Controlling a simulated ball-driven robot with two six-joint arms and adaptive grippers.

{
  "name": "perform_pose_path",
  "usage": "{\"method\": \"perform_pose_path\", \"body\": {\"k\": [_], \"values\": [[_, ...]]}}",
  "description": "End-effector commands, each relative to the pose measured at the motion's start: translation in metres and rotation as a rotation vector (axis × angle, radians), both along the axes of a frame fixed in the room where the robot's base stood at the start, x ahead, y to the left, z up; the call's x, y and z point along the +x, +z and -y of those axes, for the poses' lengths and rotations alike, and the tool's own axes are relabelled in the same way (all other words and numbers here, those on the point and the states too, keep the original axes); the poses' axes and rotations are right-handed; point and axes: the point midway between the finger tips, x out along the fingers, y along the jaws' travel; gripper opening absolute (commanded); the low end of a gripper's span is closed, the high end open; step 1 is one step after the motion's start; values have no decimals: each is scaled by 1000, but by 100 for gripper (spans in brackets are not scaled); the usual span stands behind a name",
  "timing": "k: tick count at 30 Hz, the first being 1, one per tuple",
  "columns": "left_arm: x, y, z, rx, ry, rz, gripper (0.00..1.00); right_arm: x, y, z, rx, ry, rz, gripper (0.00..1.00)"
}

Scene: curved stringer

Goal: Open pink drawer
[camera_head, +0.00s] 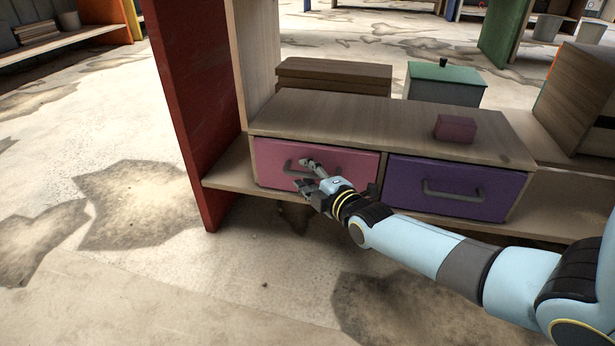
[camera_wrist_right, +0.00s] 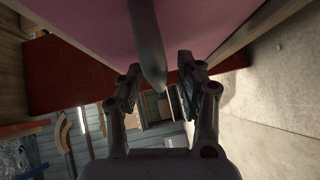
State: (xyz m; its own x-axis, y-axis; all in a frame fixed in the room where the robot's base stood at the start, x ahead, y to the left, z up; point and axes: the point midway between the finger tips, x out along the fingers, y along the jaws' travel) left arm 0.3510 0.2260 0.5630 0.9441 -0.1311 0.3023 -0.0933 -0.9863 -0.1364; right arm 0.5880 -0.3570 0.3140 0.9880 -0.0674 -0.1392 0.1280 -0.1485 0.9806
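The pink drawer (camera_head: 345,164) is the left one of two in a low wooden cabinet, and its front looks closed, about level with the purple one. Its grey bar handle (camera_head: 290,168) is partly hidden by my right gripper (camera_head: 303,174). My right gripper is open at the handle, fingers toward the pink front. In the right wrist view, the handle (camera_wrist_right: 149,45) runs between the two spread fingers (camera_wrist_right: 159,80), under the pink front (camera_wrist_right: 95,22); the fingers do not look closed on it. My left gripper is not in view.
The purple drawer (camera_head: 428,176) with its own handle is to the right. A red side panel (camera_head: 200,100) stands close left of the pink drawer. The floor in front is clear.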

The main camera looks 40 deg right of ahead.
Motion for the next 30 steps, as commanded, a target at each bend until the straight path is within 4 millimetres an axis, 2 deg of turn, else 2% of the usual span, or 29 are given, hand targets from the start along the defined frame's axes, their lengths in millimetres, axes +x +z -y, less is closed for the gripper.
{"method": "perform_pose_path", "body": {"k": [9, 17, 30], "values": [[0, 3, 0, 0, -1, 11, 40, 1, 0, 0, 0, 0, 1, 35], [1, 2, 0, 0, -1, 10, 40, 1, 0, 0, 0, 0, 1, 1], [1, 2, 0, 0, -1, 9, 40, 1, 1, 0, 2, -1, 3, 0]]}}
